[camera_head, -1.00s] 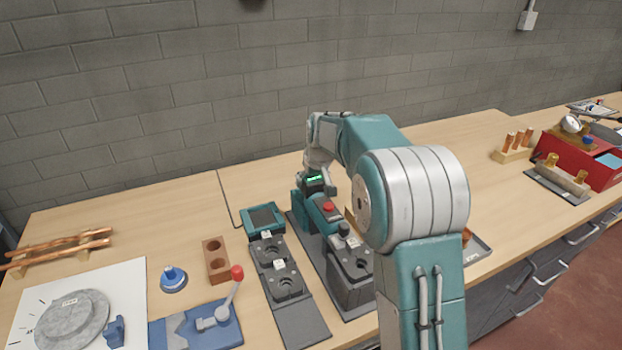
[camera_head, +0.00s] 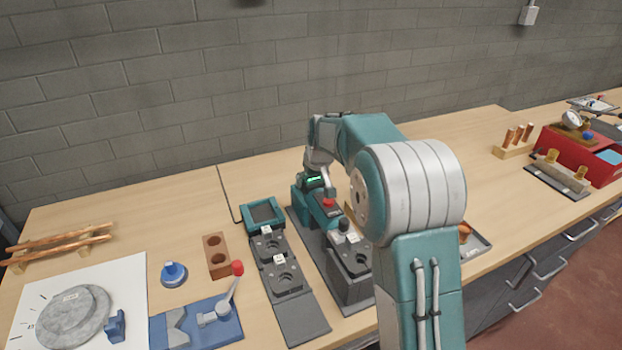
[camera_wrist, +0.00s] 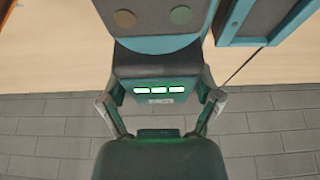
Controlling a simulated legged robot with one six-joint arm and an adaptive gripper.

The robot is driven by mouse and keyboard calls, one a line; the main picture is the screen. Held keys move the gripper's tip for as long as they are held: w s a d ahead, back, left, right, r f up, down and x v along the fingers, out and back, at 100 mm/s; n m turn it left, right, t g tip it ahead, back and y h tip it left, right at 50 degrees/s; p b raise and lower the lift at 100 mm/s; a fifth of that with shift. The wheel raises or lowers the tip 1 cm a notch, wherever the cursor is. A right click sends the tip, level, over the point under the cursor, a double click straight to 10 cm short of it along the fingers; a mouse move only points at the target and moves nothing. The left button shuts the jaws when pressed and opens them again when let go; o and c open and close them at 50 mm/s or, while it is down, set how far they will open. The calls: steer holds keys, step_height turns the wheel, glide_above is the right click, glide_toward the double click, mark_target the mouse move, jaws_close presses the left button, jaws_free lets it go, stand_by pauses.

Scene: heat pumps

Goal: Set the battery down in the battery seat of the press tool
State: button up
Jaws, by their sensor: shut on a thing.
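The teal press tool (camera_head: 327,214), with a red button on top, stands on a dark base plate near the middle of the bench. The dark battery (camera_wrist: 158,92) shows three lit green bars in the wrist view. Its green lights also show at the tool's rear end in the head view. My gripper (camera_wrist: 160,104) is shut on the battery, with one finger on each side. The battery is right up against a grey and teal body in the wrist view. The seat is hidden, so I cannot tell whether the battery is fully down in it.
A teal-framed charger-like box (camera_head: 264,216) and a grey two-station fixture (camera_head: 284,278) stand just left of the tool. A brick-coloured block (camera_head: 217,256) and a blue lever fixture (camera_head: 198,325) lie further left. The block wall is behind.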

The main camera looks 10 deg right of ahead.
steer(key=shift+f, duration=0.95)
stand_by(0.3)
steer(key=o, duration=1.1)
